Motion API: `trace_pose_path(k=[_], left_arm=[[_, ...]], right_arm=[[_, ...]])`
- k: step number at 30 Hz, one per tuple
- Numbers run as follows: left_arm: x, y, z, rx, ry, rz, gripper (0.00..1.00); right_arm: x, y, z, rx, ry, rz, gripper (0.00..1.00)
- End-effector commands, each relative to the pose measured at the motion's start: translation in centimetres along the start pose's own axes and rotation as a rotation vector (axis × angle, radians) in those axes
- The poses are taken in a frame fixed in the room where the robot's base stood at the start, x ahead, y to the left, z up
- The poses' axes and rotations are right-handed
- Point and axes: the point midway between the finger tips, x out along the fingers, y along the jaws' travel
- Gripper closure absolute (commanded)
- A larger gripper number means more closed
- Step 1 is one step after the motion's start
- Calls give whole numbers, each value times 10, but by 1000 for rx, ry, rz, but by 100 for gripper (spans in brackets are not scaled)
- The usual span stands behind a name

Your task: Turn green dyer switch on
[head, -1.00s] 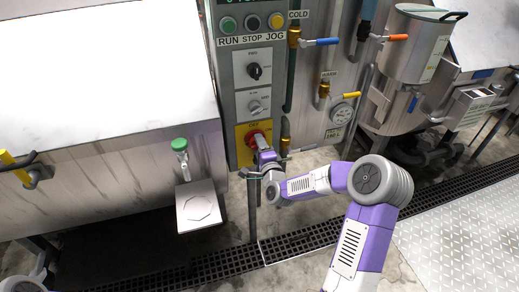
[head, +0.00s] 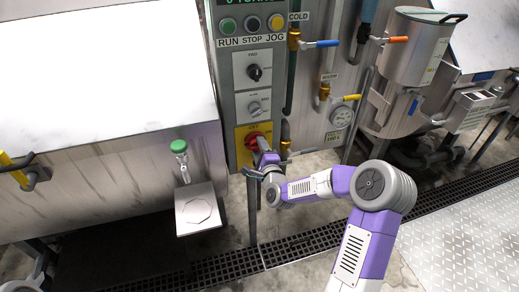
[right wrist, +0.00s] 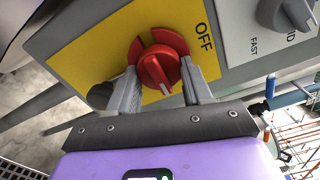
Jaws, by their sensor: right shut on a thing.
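The red rotary switch (head: 254,141) sits on a yellow plate (head: 241,160) at the bottom of the grey control panel. In the right wrist view, the red knob (right wrist: 158,68) is on the yellow plate (right wrist: 100,50), with the word OFF beside it. My right gripper (right wrist: 160,78) has its two grey fingers on either side of the knob and is shut on it. In the head view my right gripper (head: 262,158) is at the switch, partly hiding it.
Above the switch are a grey dial (head: 254,108), a black dial (head: 255,72) and the RUN, STOP and JOG buttons (head: 252,23). Pipes with valve handles (head: 321,44) stand right of the panel. A green-knobbed lever (head: 179,147) is at the left vat.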

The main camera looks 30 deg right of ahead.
Motion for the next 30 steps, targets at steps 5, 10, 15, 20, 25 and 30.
trace_pose_path(k=[5, 10, 15, 20, 25, 30], left_arm=[[0, 0, 0, 0, 0, 0, 57], [0, 0, 0, 0, 0, 0, 57], [0, 0, 0, 0, 0, 0, 57], [-4, 2, 0, 0, 0, 0, 57], [-9, 3, 0, 0, 0, 0, 57], [-12, 4, 0, 0, 0, 0, 57]], right_arm=[[0, 1, 0, 3, 1, 2, 29], [0, 0, 0, 1, 0, 1, 25], [-2, 0, 0, 0, 0, 1, 25], [-17, -1, 0, -2, 0, 1, 25], [-44, -1, 0, -1, 1, 3, 25], [-66, 0, 0, 0, 0, 2, 25]])
